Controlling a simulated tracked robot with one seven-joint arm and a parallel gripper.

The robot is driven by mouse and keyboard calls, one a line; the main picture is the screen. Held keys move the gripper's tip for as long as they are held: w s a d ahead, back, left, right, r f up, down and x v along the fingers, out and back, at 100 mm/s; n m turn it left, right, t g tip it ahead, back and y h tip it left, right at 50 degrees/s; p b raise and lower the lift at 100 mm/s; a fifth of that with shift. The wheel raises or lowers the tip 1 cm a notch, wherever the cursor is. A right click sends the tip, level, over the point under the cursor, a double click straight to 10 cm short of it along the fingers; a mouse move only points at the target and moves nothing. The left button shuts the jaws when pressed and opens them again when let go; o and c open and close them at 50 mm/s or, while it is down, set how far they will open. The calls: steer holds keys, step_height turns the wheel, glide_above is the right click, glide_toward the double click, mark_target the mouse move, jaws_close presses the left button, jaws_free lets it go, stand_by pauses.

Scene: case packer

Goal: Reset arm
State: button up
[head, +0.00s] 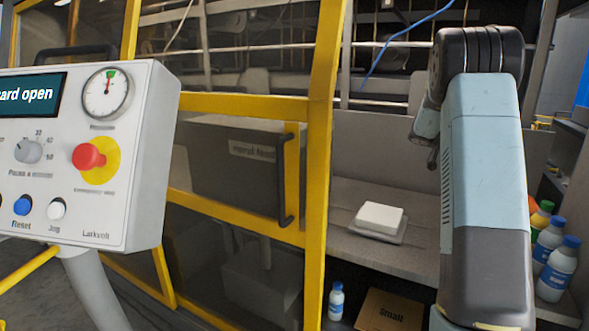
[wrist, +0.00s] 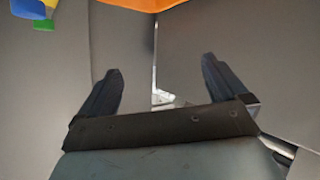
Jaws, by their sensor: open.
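My arm stands at the right of the head view, folded up, with its upper end bent toward the back left. My gripper (wrist: 160,92) shows in the wrist view with its two dark fingers wide apart and nothing between them. Grey surfaces lie beyond the fingers. In the head view the fingers are mostly hidden behind my arm. The control panel (head: 150,160) at the left carries a blue Reset button (head: 22,205), a white Jog button (head: 57,208) and a red emergency button (head: 88,157). Its display (head: 30,98) ends in "ard open".
A yellow-framed guard door (head: 318,150) with a dark handle (head: 285,180) stands in the middle. A white block (head: 379,217) lies on a grey shelf. Below are a small bottle (head: 336,301) and a box marked "Small" (head: 390,312). Several bottles (head: 556,270) stand right of my arm.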

steer(key=w+a+r+n+t+y, duration=0.25)
steer(key=a+r+n+t, duration=0.25)
steer(key=a+r+t, duration=0.8)
steer(key=s+a+r+n+t+y, duration=0.1)
steer(key=s+a+r+n+y, duration=0.25)
steer(key=a, duration=0.55)
steer(key=s+a+r+n+y, duration=0.2)
steer(key=s+a+y, duration=0.25)
steer(key=a, duration=0.45)
steer(key=s+a+f+n+g+y, duration=0.2)
steer(key=s+a+f, duration=0.1)
steer(key=s+a, duration=0.4)
steer(key=s+a+f+n+g+y, duration=0.25)
steer(key=s+a, duration=0.25)
steer(key=s, duration=0.5)
steer(key=s+f+g+h, duration=0.1)
steer(key=s+f, duration=0.3)
steer(key=s, duration=0.4)
steer(key=s+f+g+h, duration=0.1)
steer(key=s+f+g, duration=0.1)
steer(key=s+f, duration=0.3)
steer(key=s, duration=0.4)
steer(key=shift+s+d+f+g, duration=0.15)
steer(key=shift+s+d+g, duration=0.1)
steer(key=shift+g, duration=0.1)
